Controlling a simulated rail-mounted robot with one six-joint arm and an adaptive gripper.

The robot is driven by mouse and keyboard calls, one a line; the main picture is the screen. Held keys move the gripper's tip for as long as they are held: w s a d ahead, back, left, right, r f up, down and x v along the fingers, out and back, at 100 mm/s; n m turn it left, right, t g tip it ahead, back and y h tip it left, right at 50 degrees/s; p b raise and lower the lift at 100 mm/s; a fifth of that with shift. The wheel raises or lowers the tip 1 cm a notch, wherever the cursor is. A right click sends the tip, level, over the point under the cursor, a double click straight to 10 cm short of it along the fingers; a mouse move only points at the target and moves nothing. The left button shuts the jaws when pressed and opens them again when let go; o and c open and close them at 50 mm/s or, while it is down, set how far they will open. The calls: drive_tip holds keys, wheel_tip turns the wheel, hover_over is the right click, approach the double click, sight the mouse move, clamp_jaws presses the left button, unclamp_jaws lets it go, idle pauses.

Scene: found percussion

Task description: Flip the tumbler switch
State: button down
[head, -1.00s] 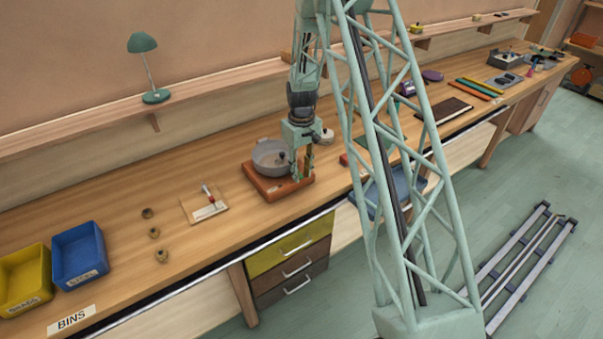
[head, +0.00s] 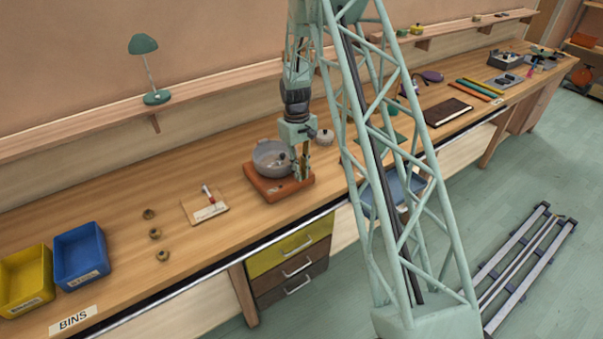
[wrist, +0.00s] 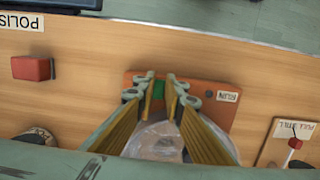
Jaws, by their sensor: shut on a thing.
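The tumbler is a grey round pot (head: 266,150) on an orange-red base (head: 266,191) on the bench. In the wrist view the base (wrist: 208,86) carries a label reading RUN (wrist: 228,96), and the clear-grey pot (wrist: 155,143) shows below my fingers. My gripper (head: 301,176) points down at the base's right front side, beside the pot. In the wrist view my gripper (wrist: 160,82) has its fingertips around a small green piece (wrist: 160,90) at the base, seemingly the switch. The fingers partly hide it, so its tilt cannot be told.
A small board (head: 190,212) with a red-handled lever (head: 208,194) lies left of the tumbler. Several brass-coloured pieces and two bins, blue (head: 80,256) and yellow (head: 25,280), are further left. A red block (wrist: 32,68) shows in the wrist view.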

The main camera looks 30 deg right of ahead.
drive_tip(key=c, duration=2.7)
unclamp_jaws()
drive_tip(key=shift+r, duration=0.15)
drive_tip(key=shift+w+a+r, duration=0.1)
drive_tip(key=shift+w+r, duration=0.15)
drive_tip(key=shift+r, duration=1.7)
drive_tip(key=shift+w+d+r, duration=0.1)
drive_tip(key=shift+w+r, duration=0.1)
drive_tip(key=shift+r, duration=1.7)
drive_tip(key=shift+w+a+r, duration=0.1)
drive_tip(key=shift+w+r, duration=0.15)
drive_tip(key=shift+r, duration=1.7)
